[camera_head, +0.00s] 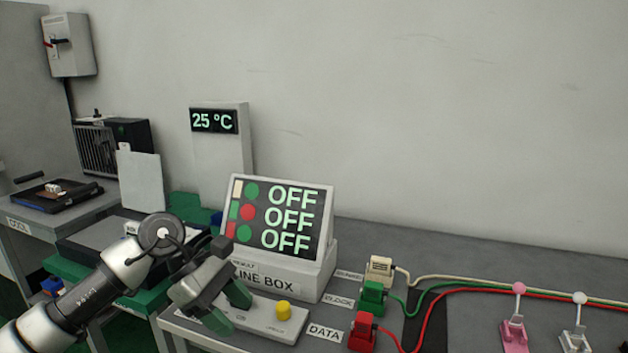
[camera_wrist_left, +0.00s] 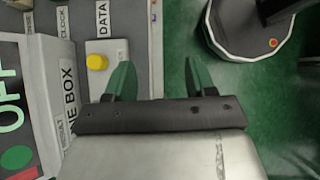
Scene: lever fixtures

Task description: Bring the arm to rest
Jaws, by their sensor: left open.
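My left gripper (camera_head: 229,309) is open and empty, with green fingertips. In the head view it hangs in front of the line box, at the left end of a pale switch plate with a yellow button (camera_head: 283,310). In the left wrist view the two fingers (camera_wrist_left: 155,80) stand apart with nothing between them; one lies over the edge of the plate, the other over the green floor. The yellow button (camera_wrist_left: 97,62) is beside the fingers, apart from them. My right gripper is in neither view.
The line box (camera_head: 281,240) shows OFF three times. White, green (camera_head: 372,298) and red (camera_head: 363,332) plugs with cables stand to the right. Pink (camera_head: 514,330) and white (camera_head: 576,335) levers stand further right. A 25 °C display (camera_head: 214,121) is behind. A cool table is at left.

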